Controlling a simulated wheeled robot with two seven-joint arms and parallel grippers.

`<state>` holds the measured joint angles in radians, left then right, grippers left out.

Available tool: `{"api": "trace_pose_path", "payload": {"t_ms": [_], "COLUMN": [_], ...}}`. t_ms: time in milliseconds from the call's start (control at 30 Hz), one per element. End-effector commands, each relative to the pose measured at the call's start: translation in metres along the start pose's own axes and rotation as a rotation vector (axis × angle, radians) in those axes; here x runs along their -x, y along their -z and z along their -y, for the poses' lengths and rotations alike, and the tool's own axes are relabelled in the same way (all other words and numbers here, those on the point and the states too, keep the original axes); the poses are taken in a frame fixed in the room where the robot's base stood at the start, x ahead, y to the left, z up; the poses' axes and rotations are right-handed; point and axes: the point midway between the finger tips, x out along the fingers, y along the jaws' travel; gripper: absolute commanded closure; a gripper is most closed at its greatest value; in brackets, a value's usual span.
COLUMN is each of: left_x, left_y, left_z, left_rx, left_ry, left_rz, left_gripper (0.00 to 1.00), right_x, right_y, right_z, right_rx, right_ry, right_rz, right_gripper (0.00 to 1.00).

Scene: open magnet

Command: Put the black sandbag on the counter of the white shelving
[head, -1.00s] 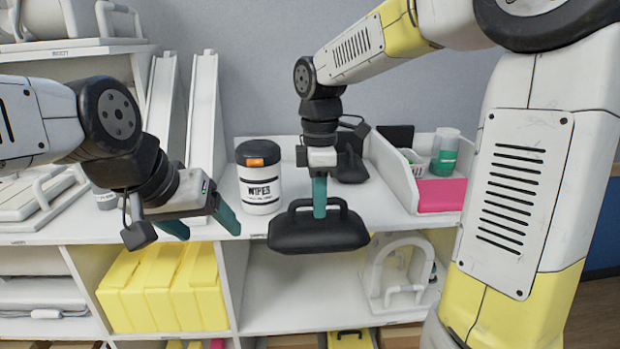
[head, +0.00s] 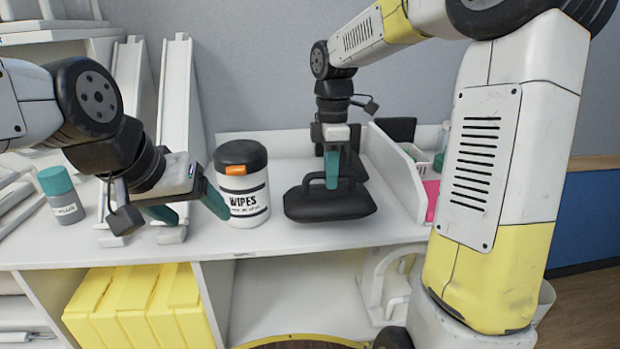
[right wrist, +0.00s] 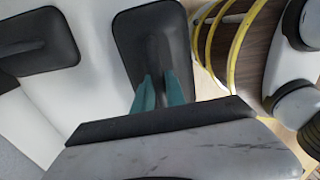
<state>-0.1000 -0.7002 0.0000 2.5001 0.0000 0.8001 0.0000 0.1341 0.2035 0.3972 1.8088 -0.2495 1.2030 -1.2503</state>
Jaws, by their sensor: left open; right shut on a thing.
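The black sandbag (head: 328,206) hangs level by its top handle from my right gripper (head: 332,180), over the front part of the counter (head: 150,254) of the white shelving. Whether its underside touches the counter I cannot tell. In the right wrist view the teal fingers (right wrist: 161,92) close on the sandbag (right wrist: 150,38). A second black sandbag (right wrist: 38,40) lies further back on the counter, mostly hidden behind my right gripper in the head view. My left gripper (head: 190,211) is open and empty, left of the wipes tub.
A wipes tub (head: 242,190) stands close left of the held sandbag. A white divider (head: 398,170) and pink item (head: 431,195) are to the right. A grey bottle with teal cap (head: 61,197) and white upright stands are left. Yellow boxes (head: 130,305) fill a lower compartment.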

Motion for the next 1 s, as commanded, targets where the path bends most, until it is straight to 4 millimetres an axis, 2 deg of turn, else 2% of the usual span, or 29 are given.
{"api": "trace_pose_path", "payload": {"t_ms": [200, 400, 600, 867, 1000], "left_x": [0.0, 0.0, 0.0, 0.0, 0.0], "left_y": [0.0, 0.0, 0.0, 0.0, 0.0], "left_z": [0.0, 0.0, 0.0, 0.0, 0.0], "left_rx": [0.0, 0.0, 0.0, 0.0, 0.0], "left_ry": [0.0, 0.0, 0.0, 0.0, 0.0], "left_rz": [0.0, 0.0, 0.0, 0.0, 0.0], "left_gripper": [0.27, 0.27, 0.27, 0.27, 0.27], "right_x": [-0.003, -0.005, -0.008, -0.036, -0.041], "right_y": [-0.035, -0.054, -0.059, -0.059, -0.059], "right_z": [-0.034, -0.052, -0.056, -0.056, -0.057], "right_rx": [-0.004, 0.0, 0.0, 0.0, 0.0], "right_ry": [-0.005, -0.004, -0.004, -0.002, -0.006], "right_rz": [-0.002, -0.001, 0.0, 0.0, 0.0], "right_gripper": [1.0, 1.0, 1.0, 1.0, 1.0]}}
